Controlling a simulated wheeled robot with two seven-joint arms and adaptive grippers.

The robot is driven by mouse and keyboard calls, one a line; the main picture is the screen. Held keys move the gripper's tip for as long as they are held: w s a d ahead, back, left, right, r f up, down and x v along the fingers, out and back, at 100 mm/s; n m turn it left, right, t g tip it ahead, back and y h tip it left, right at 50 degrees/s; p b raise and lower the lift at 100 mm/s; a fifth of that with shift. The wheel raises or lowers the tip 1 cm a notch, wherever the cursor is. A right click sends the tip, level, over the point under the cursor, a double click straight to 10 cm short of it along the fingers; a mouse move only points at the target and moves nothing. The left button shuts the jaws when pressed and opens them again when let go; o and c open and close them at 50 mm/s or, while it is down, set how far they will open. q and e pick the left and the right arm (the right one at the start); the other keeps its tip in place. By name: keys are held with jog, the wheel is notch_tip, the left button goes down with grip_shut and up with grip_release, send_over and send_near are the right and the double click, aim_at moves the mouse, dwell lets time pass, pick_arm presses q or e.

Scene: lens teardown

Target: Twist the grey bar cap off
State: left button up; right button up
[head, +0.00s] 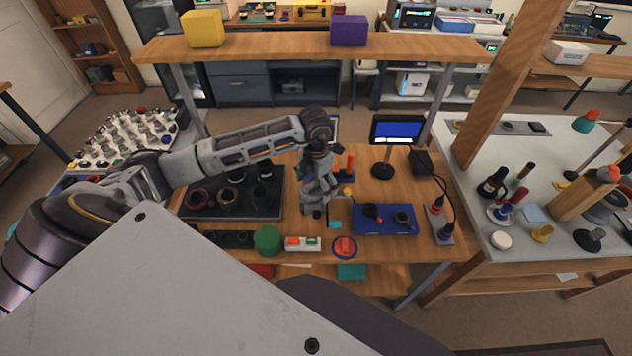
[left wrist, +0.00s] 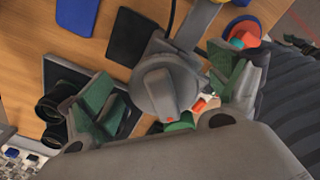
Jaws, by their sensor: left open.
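The grey bar cap (left wrist: 168,86) shows in the left wrist view as a round grey cap with a raised bar across its face and a small red mark. It sits on a larger grey body. My left gripper (left wrist: 170,93) is open, with one green-padded finger on each side of the cap. I see gaps between the pads and the cap. In the head view my left gripper (head: 317,188) is over the middle of the wooden table (head: 345,258), and I cannot make out the cap apart from it. My right gripper is not in view.
A dark tray (head: 232,212) with several lenses lies left of the gripper. A blue tray (head: 385,228) with dark parts lies to the right. A green cylinder (head: 268,240) and a red-and-blue round part (head: 344,247) stand near the front edge. A small screen (head: 396,130) stands behind.

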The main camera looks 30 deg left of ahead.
pick_arm(q)
jog(key=c, duration=1)
jog(key=shift+a+n, duration=0.15)
jog(key=shift+n, duration=1.15)
jog(key=shift+a+n, duration=0.1)
jog(key=shift+n, duration=1.1)
jog(key=shift+a+n+p, duration=0.2)
jog(key=shift+n+p, duration=0.15)
jog(key=shift+n, duration=1.05)
jog(key=shift+s, duration=0.1)
